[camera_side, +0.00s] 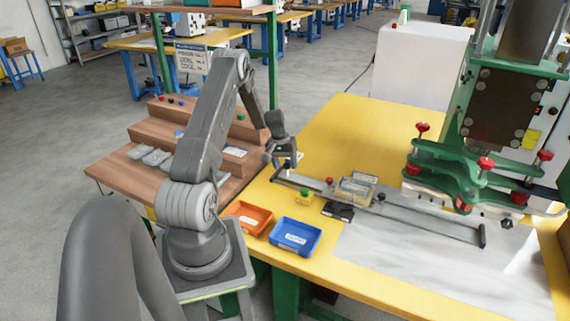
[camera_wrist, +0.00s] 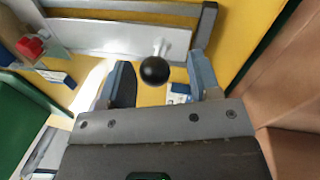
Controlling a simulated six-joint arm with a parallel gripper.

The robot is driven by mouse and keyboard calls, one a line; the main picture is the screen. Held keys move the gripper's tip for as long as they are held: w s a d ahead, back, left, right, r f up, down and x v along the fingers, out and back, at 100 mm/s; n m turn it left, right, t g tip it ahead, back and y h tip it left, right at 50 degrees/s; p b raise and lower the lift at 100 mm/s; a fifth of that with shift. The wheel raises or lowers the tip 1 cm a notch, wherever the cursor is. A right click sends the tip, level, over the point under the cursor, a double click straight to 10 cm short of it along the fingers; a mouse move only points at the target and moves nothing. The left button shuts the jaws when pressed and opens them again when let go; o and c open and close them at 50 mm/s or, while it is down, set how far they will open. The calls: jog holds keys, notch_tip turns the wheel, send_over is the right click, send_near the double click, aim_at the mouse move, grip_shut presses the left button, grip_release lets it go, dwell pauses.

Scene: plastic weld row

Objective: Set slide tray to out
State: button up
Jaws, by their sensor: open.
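The slide tray (camera_side: 312,183) is a flat grey metal plate on a long rail across the yellow table. It runs from near my gripper towards the green press on the right. In the wrist view the grey plate (camera_wrist: 120,36) lies beyond my fingers, with a round black knob (camera_wrist: 155,70) on a short stem at its near side. My gripper (camera_side: 282,161) is over the rail's left end. In the wrist view my gripper (camera_wrist: 160,84) is open, with the knob appearing between its two fingertips. I cannot tell whether a finger touches the knob.
Clear blocks (camera_side: 355,188) sit mid-rail, beside a red knob (camera_side: 329,181). An orange bin (camera_side: 248,217) and a blue bin (camera_side: 295,236) stand in front. The green press (camera_side: 480,160) is at right. A wooden stepped rack (camera_side: 175,125) stands behind my arm.

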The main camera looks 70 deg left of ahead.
jog(key=shift+r, duration=0.1)
notch_tip(320, 180, up, 13)
jog(key=s+a, duration=0.1)
jog(key=s, duration=0.1)
jog(key=shift+a+r, duration=0.2)
jog(key=shift+a, duration=0.05)
jog(key=shift+s, duration=0.1)
